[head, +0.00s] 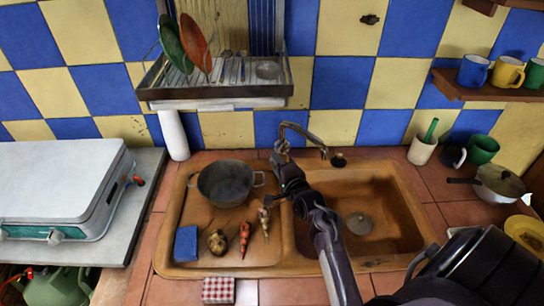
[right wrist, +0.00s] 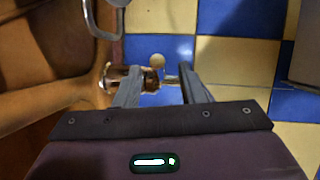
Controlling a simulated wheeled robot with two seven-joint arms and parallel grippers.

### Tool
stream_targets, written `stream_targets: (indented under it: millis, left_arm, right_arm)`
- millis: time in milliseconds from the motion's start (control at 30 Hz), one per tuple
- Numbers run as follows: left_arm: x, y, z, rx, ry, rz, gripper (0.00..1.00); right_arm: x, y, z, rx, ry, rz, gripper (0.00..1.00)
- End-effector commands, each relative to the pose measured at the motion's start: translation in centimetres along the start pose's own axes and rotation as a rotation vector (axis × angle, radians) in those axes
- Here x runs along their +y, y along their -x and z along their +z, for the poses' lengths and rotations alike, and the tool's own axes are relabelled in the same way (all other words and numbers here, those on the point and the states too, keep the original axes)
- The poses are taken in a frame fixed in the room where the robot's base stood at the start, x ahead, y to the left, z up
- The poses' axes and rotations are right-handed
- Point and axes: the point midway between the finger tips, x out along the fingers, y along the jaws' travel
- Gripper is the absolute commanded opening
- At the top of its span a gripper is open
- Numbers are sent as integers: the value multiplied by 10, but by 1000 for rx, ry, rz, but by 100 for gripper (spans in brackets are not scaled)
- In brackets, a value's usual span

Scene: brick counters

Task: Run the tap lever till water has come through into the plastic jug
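The metal tap (head: 302,130) stands behind the brown sink (head: 365,192), its spout curving out to the right over the basin. In the right wrist view the curved spout (right wrist: 104,25) shows at the top left. My right gripper (head: 281,160) is at the tap's base. In the right wrist view its fingers are apart, with the tap's brass body and pale lever knob (right wrist: 157,60) between or just beyond them; I cannot tell whether they touch. I see no water stream. I cannot make out a plastic jug in either view. My left gripper is not in view.
A grey pot (head: 226,183), a blue sponge (head: 186,243) and several vegetables lie on the drainboard left of the basin. A dish rack (head: 215,80) hangs above it.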

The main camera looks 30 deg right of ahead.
Motion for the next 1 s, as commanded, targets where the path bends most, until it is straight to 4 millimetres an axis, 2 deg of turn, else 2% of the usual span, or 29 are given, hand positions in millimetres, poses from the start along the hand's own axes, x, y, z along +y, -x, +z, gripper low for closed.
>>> stream_targets:
  millis: [100,233,433,600,867,1000]
  left_arm:
    - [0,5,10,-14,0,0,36]
    - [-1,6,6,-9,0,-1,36]
    - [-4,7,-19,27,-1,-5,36]
    - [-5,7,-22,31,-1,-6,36]
    - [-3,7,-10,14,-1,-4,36]
    - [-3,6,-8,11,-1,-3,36]
  right_arm:
    - [-2,-18,0,1,0,-1,36]
    - [-1,-30,0,0,1,0,36]
    - [0,-35,0,1,1,0,36]
    - [0,-35,0,1,1,0,36]
    - [0,-35,0,1,1,0,2]
    - [0,-35,0,1,1,1,0]
